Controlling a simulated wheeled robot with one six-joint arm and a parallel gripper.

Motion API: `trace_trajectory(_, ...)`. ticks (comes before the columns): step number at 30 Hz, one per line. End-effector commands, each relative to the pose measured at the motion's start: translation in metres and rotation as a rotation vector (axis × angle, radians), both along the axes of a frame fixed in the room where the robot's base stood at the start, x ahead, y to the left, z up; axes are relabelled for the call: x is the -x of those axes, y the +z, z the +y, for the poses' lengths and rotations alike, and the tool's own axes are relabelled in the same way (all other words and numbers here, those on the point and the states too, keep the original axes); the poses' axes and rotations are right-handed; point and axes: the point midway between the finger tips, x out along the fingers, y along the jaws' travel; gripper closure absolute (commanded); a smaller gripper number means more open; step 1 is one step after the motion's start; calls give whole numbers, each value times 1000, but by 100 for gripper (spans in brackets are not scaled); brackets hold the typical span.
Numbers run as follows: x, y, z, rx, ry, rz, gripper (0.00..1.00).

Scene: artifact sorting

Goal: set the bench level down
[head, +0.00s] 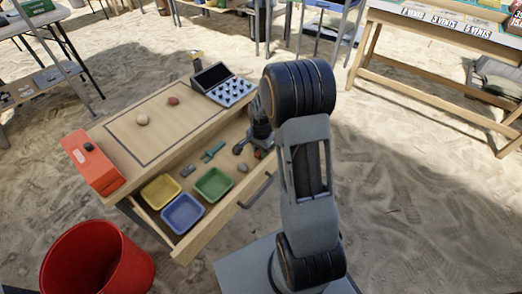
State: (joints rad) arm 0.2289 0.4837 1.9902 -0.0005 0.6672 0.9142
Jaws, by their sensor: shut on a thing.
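My gripper (258,150) is low over the right end of the open drawer, partly hidden by my own arm. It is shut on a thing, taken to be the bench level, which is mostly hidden. A small reddish bit (257,155) shows at the jaws, too small to identify. The wooden bench (120,112) has a framed work area with a pale stone (142,120) and a reddish stone (173,100). The open drawer (225,213) holds a yellow tray (161,190), a blue tray (183,213) and a green tray (214,184).
Small pieces, one of them green (213,151), lie behind the trays in the drawer. An orange box (92,160) sits at the bench's left end. A dark case with a studded panel (228,90) stands at the back right. A red bucket (95,262) stands on the sand.

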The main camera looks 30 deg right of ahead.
Motion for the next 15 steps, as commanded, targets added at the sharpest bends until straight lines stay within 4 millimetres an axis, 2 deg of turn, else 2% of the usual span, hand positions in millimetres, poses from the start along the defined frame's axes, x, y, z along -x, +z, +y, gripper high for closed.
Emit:
trace_trajectory(6, 0, -3, 0, 0, 0, 0, 100)
trace_trajectory(7, 0, -3, 0, 0, 0, 0, 72)
trace_trajectory(15, 0, -2, 0, 0, 0, 0, 48)
